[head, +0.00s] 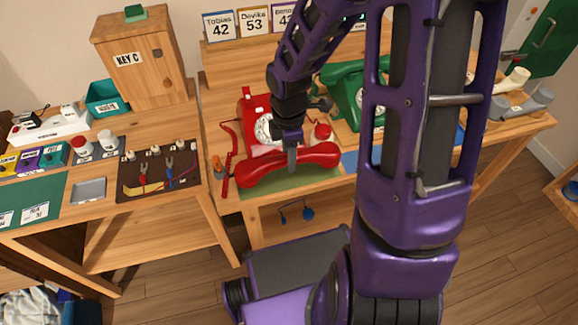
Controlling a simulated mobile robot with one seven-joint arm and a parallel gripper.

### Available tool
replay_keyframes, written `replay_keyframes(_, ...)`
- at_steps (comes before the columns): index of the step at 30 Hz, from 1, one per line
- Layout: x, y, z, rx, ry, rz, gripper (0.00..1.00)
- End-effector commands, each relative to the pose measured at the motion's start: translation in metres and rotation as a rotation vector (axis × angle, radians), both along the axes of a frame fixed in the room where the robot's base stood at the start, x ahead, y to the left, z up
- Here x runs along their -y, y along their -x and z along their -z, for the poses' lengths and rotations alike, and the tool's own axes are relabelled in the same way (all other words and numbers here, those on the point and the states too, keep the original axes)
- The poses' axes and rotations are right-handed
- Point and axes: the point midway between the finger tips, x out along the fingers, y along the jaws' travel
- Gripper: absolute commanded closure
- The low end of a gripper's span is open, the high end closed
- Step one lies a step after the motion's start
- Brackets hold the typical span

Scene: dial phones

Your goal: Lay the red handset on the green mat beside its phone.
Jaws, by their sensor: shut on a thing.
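The red handset (262,168) lies level across the front of the green mat (264,191), or just above it; I cannot tell whether it touches. My gripper (292,160) points down and is shut on the handset's grip, right of its middle. The red phone (255,108) with its white dial stands upright behind the handset, partly hidden by my arm. A red cord (229,148) runs down on the left of the phone. Much of the mat is hidden under the handset.
A green phone (345,88) stands to the right, partly behind my arm, with a blue mat (350,160) in front. A small red-topped item (322,132) sits close behind the handset's right end. Left is another table with a wooden KEY C cabinet (142,62) and a dark tool mat (157,172).

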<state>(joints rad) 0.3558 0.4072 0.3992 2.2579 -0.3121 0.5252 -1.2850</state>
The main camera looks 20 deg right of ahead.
Motion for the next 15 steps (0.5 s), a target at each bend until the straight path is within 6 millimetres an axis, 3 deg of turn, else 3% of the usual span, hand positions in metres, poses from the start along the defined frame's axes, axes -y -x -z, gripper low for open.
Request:
replay_keyframes(6,0.000,0.001,0.031,-0.003,0.000,-0.001,1.00)
replay_keyframes(15,0.000,0.000,0.033,0.000,0.000,0.000,1.00)
